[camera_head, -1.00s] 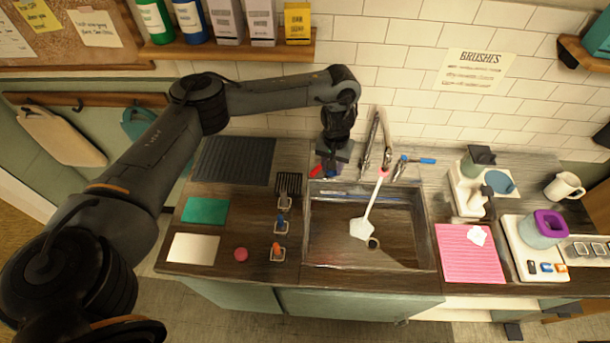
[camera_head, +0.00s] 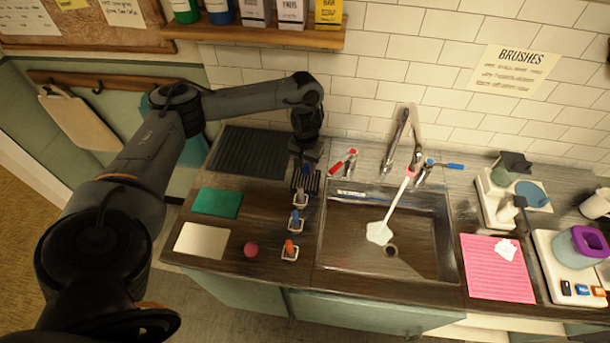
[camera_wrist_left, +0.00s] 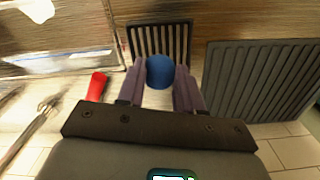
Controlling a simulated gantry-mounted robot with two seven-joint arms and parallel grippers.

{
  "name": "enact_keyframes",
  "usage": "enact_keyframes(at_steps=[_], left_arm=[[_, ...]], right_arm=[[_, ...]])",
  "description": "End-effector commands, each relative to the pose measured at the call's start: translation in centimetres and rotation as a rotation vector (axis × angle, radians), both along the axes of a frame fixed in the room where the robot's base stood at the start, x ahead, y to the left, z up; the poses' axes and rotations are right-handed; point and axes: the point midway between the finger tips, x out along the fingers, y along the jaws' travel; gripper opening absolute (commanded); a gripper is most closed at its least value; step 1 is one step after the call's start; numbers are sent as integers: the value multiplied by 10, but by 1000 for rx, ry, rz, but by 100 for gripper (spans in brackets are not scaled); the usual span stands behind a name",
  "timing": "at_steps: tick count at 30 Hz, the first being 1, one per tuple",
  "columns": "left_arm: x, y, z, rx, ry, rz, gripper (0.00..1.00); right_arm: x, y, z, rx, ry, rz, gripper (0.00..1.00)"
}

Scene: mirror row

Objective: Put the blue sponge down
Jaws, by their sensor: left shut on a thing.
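My left gripper (camera_wrist_left: 161,78) is shut on the blue sponge (camera_wrist_left: 160,71), which looks like a round ball between the two fingers in the left wrist view. In that view the sponge overlaps the near part of a black slotted rack (camera_wrist_left: 160,38). I cannot tell whether the sponge touches the rack. My right gripper is not in view.
A ribbed dark mat (camera_head: 252,152) lies left of the rack. The sink (camera_head: 345,255), holding a white brush (camera_head: 379,234), and a red tap handle (camera_head: 342,160) are to its right. Small holders with a blue item (camera_head: 295,221) and an orange item (camera_head: 289,248) stand in front.

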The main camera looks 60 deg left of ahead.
Motion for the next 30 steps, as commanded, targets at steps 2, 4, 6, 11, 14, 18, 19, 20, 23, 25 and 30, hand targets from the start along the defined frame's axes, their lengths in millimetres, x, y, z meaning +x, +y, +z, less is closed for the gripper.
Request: enact_keyframes(at_steps=[2,4,6,11,14,18,19,20,23,25,30], left_arm=[[-2,2,-2,1,-1,0,2],[-3,3,-4,0,0,-1,2],[-2,3,-10,-1,1,-1,2],[-3,2,-30,-1,1,0,2],[-2,3,-38,-1,-1,0,2],[-2,3,-42,-1,-1,-1,2],[-2,3,-42,-1,-1,-1,2],[-2,3,-42,-1,-1,-1,2],[-2,3,-42,-1,-1,-1,2],[-2,3,-43,-1,-1,-1,2],[-2,2,-45,0,-1,-1,47]], right_arm=[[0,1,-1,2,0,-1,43],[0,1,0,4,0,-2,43],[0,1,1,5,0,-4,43],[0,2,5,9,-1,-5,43],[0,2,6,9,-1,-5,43],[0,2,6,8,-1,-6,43],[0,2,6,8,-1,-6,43],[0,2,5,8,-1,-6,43],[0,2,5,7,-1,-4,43],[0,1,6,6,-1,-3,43],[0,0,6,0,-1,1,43]])
